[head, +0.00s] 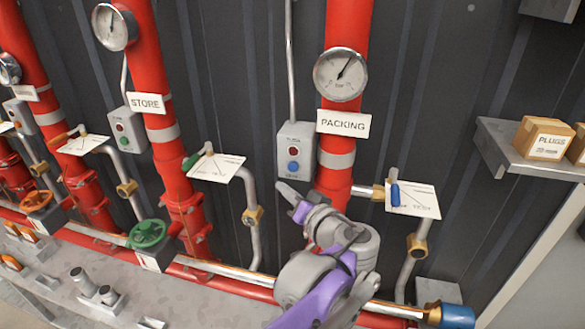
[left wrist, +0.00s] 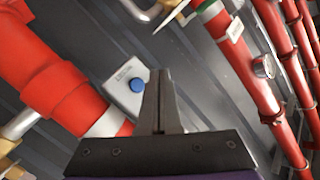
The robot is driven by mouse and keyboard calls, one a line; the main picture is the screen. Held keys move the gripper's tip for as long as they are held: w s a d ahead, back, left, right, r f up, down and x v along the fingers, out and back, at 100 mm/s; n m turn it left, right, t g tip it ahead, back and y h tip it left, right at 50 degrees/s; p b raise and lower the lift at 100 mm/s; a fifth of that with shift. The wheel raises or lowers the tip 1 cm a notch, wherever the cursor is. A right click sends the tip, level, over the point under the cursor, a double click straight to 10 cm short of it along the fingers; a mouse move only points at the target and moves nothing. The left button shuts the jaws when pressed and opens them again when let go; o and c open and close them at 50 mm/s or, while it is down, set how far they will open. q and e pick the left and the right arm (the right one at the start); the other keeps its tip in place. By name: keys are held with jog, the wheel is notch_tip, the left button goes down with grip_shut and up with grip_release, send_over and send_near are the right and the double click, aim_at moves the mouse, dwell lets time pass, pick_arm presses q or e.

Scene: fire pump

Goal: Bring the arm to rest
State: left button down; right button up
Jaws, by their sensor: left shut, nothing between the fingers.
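My left arm reaches up from the bottom of the head view, in front of the PACKING pipe (head: 345,35). My left gripper (head: 283,189) points up and left, just below the grey button box (head: 296,140) with a red and a blue button. In the left wrist view the fingers of the left gripper (left wrist: 160,75) are shut with nothing between them. The blue button (left wrist: 138,86) shows beside the fingertips, and I cannot tell the exact gap to the box. My right gripper is in neither view.
A gauge (head: 341,74) and the PACKING sign (head: 343,123) are above my arm. A valve with a blue lever (head: 395,194) is at its right. The STORE pipe (head: 160,100) and a green handwheel (head: 147,235) stand left. A shelf (head: 500,148) with boxes juts out at right.

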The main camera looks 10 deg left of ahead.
pick_arm(q)
jog(key=s+a+f+g+h, duration=0.45)
jog(key=s+a+f, duration=0.35)
jog(key=s+f, duration=0.45)
jog(key=s+d+f+g+h, duration=0.1)
jog(key=s+d+f+h, duration=0.1)
jog(key=s+f, duration=0.4)
jog(key=s+d+f+m+g+h, duration=0.1)
jog(key=s+d+f+h, duration=0.1)
jog(key=s+f+h, duration=0.2)
notch_tip(320, 180, down, 3)
jog(key=shift+s+h, duration=0.35)
jog(key=shift+s, duration=0.6)
